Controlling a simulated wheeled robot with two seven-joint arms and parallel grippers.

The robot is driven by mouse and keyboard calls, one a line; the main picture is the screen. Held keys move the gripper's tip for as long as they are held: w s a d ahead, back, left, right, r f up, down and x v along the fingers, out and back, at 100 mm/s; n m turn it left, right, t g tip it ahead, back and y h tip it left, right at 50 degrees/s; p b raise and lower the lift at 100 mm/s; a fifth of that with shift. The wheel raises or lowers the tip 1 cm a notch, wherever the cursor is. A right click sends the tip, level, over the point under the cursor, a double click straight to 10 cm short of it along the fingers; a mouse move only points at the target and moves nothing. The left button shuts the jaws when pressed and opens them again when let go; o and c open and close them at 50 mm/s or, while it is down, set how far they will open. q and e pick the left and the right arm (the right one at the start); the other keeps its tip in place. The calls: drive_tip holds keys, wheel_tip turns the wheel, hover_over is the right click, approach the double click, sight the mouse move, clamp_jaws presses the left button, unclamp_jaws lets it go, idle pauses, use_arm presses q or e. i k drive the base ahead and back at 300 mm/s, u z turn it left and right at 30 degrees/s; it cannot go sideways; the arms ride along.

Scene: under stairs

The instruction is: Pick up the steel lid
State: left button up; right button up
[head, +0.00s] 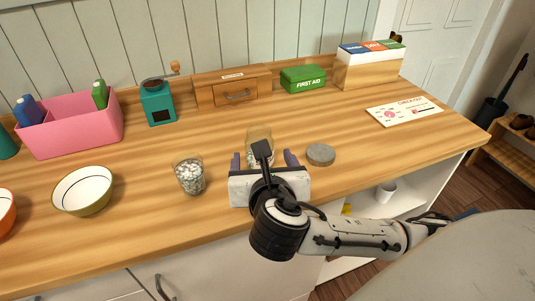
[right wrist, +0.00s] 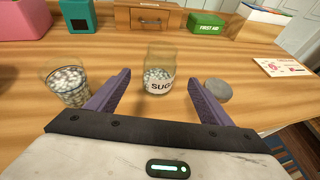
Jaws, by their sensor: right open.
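The steel lid (head: 320,154) is a flat grey disc lying on the wooden counter, right of the sugar jar. It also shows in the right wrist view (right wrist: 218,90), just outside the right-hand finger. My right gripper (head: 264,159) is open and empty over the counter's front part, left of the lid. Its purple fingers point toward a glass jar labelled SUGAR (right wrist: 158,75), which appears between the fingertips in the right wrist view. In the head view this jar (head: 259,136) is partly hidden behind my gripper. My left gripper is not in view.
A glass jar of pale pieces (head: 189,177) stands left of my gripper, and a bowl (head: 83,190) farther left. A teal grinder (head: 158,103), wooden drawer box (head: 235,90) and green first aid box (head: 303,79) line the back. Counter right of the lid is clear up to a card (head: 404,111).

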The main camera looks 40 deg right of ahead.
sight(319, 155)
drive_tip(key=z, duration=1.45)
